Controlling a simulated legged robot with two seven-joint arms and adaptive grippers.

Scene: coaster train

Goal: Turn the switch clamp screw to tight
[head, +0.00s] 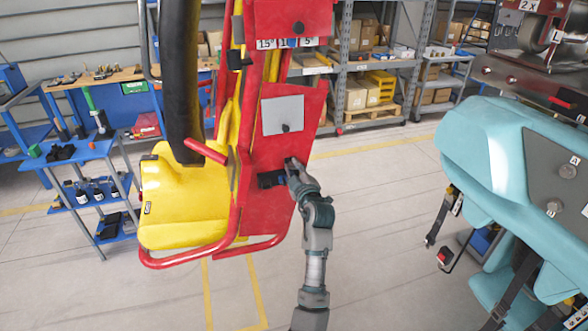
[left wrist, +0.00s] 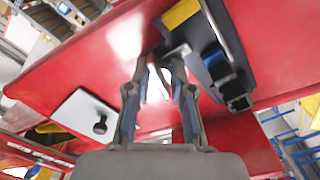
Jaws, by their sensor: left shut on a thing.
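A black switch clamp (head: 270,179) is mounted on the red side panel of a red and yellow coaster seat. In the left wrist view the clamp (left wrist: 222,62) is a dark body with a blue part and a yellow patch beside it. My left gripper (head: 292,165) is at the clamp's right end. In the left wrist view the left gripper (left wrist: 163,74) has its fingertips close together at a small pale metal piece (left wrist: 178,52) beside the clamp, shut on what looks like the clamp screw. The fingers hide most of the screw, and its angle cannot be told. My right gripper is out of view.
The red panel (head: 266,208) carries a grey plate with a black knob (head: 285,128) above the clamp. A yellow seat (head: 182,200) is at the left, with a red tube frame. A teal coaster seat (head: 500,150) stands at the right. Open floor lies between.

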